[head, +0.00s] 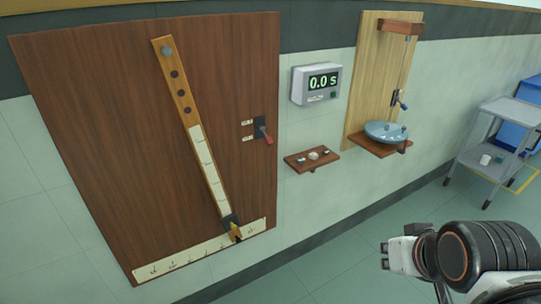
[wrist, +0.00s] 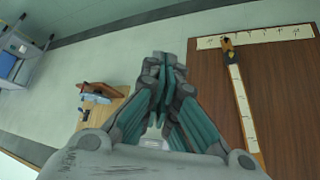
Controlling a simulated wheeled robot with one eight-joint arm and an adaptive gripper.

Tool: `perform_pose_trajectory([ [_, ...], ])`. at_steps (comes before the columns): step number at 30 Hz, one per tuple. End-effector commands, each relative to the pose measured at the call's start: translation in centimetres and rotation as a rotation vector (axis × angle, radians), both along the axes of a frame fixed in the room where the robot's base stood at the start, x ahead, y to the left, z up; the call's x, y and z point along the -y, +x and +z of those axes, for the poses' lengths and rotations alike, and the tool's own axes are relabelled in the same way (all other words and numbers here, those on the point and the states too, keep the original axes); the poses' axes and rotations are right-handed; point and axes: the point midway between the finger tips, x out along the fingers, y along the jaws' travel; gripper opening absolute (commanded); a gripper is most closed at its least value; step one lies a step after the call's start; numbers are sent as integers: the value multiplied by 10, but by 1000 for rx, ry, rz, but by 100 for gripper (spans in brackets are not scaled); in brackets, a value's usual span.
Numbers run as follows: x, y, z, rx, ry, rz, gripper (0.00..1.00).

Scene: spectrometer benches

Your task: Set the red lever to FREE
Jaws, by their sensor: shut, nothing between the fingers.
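The red lever (head: 268,140) sits on a small dark plate near the right edge of the brown wall board (head: 95,110). Its red handle points downward, beside the lower of two small white labels (head: 247,122); their words are too small to read. A long wooden pendulum bar (head: 185,105) hangs tilted on the same board, its lower end over a white scale (head: 180,262). My gripper (wrist: 165,62) is shut and empty in the wrist view, apart from the board. The lever cannot be made out in the wrist view. In the head view my arm is at the lower right, far from the lever.
A grey cart (head: 500,150) stands at the far right. The floor below is clear.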

Motion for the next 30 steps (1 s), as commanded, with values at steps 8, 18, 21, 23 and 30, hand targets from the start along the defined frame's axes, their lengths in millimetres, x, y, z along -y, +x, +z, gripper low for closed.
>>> perform_pose_trajectory([
  [8, 0, 68, 29, 115, -135, 146, 0],
  [18, -11, 227, 76, 376, -519, 459, 0],
  [21, -18, 273, 83, 449, -647, 539, 0],
  [23, -23, 299, 86, 492, -725, 583, 0],
  [30, -48, 397, 84, 648, -1060, 737, 0],
])
